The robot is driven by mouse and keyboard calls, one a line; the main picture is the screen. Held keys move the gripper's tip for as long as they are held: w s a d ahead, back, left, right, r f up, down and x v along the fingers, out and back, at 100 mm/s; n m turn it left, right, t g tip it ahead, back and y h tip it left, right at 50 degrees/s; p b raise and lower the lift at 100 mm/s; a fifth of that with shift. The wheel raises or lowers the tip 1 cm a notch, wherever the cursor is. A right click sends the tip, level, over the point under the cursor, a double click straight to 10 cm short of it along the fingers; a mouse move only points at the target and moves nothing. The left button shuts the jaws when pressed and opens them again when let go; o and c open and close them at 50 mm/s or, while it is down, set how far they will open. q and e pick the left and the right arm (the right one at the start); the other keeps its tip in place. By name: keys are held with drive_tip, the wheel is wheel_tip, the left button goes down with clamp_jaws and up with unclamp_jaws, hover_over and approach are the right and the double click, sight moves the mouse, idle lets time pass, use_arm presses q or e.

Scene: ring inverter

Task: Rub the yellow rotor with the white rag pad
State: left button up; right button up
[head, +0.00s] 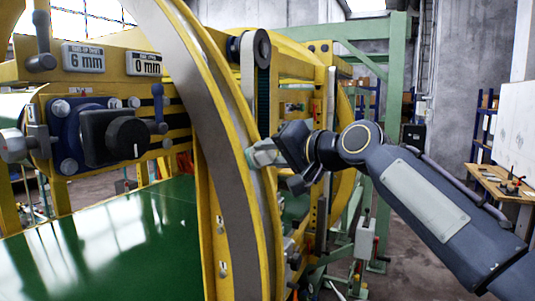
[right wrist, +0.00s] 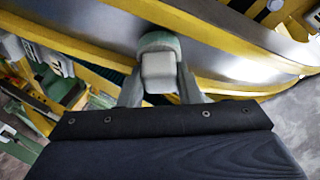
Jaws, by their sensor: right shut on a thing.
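The yellow rotor (head: 262,200) is a large upright ring with a grey metal band, in the middle of the head view. In the right wrist view the rotor (right wrist: 215,35) crosses the top. My right gripper (head: 278,160) comes from the right and is at the rotor's right side. In the right wrist view its two fingers (right wrist: 159,82) are shut on the white rag pad (right wrist: 158,72), a small pale block. The pad is right by the rotor's rim; I cannot tell whether it touches. My left gripper is not in view.
A green glossy table (head: 120,245) lies left of the rotor. A panel with a black knob (head: 127,138) and "6 mm" and "0 mm" displays stands above it. A belt and pulley (head: 255,50) are behind the rotor. A wooden bench (head: 500,182) stands far right.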

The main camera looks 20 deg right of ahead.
drive_tip(key=shift+r, duration=0.15)
drive_tip(key=shift+s+d+r, duration=0.1)
drive_tip(key=shift+s+d, duration=0.05)
drive_tip(key=shift+d, duration=0.05)
drive_tip(key=shift+s+d+r+p, duration=0.15)
drive_tip(key=shift+s+d+r, duration=0.2)
drive_tip(key=shift+s+d, duration=0.25)
drive_tip(key=shift+s+d+r+p, duration=0.1)
drive_tip(key=shift+s+d+r, duration=0.2)
drive_tip(key=shift+s+d, duration=0.35)
drive_tip(key=shift+s+d+r+p, duration=0.15)
drive_tip(key=shift+s+d+r, duration=0.25)
drive_tip(key=shift+s, duration=0.3)
drive_tip(key=shift+d, duration=0.1)
drive_tip(key=shift+s+d+r, duration=0.3)
drive_tip(key=shift+s+d, duration=0.15)
drive_tip(key=shift+s, duration=0.05)
drive_tip(key=shift+s+d+r, duration=0.25)
drive_tip(key=shift+s+d, duration=0.15)
drive_tip(key=shift+s, duration=0.1)
